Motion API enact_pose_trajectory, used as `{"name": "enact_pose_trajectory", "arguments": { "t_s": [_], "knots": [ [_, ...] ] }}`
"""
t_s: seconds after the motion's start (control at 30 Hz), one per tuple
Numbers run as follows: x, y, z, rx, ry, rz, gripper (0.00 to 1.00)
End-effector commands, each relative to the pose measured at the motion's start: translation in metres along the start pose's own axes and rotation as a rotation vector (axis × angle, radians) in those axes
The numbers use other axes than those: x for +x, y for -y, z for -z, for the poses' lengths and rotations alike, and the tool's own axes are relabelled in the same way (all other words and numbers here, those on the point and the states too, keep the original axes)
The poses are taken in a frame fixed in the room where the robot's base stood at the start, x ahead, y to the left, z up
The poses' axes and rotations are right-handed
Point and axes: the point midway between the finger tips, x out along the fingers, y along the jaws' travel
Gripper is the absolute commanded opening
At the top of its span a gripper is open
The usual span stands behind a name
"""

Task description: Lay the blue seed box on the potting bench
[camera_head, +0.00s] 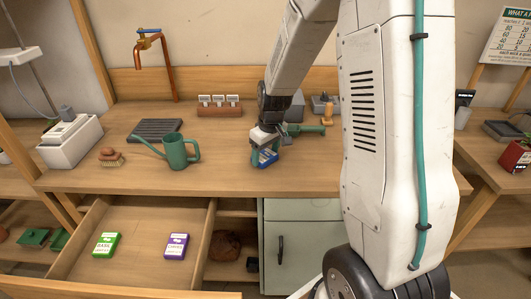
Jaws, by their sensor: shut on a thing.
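The blue seed box (268,157) is between the fingers of my gripper (264,150), which is shut on it. The fingers point down and hide part of the box. The box is over the middle of the potting bench (225,180), low near its top. I cannot tell whether it touches the wood.
A green watering can (176,152), a brush (110,158) and a dark ridged tray (157,130) stand to the left. A green tool (305,130) lies behind the gripper. The open drawer (140,245) below holds a green box (106,244) and a purple box (176,246). The bench front is clear.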

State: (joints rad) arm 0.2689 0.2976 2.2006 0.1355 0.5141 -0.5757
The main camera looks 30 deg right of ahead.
Motion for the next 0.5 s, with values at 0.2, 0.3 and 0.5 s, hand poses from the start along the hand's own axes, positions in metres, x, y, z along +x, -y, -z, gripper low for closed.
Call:
{"name": "enact_pose_trajectory", "arguments": {
  "t_s": [0.2,0.3,0.5],
  "knots": [
    [-0.0002,-0.0002,0.0001,0.0,-0.001,-0.001,0.47],
    [0.0025,-0.0002,-0.0004,0.0,-0.001,0.0,0.47],
    [0.0027,-0.0002,-0.0004,0.0,-0.001,-0.001,0.9]
  ]
}}
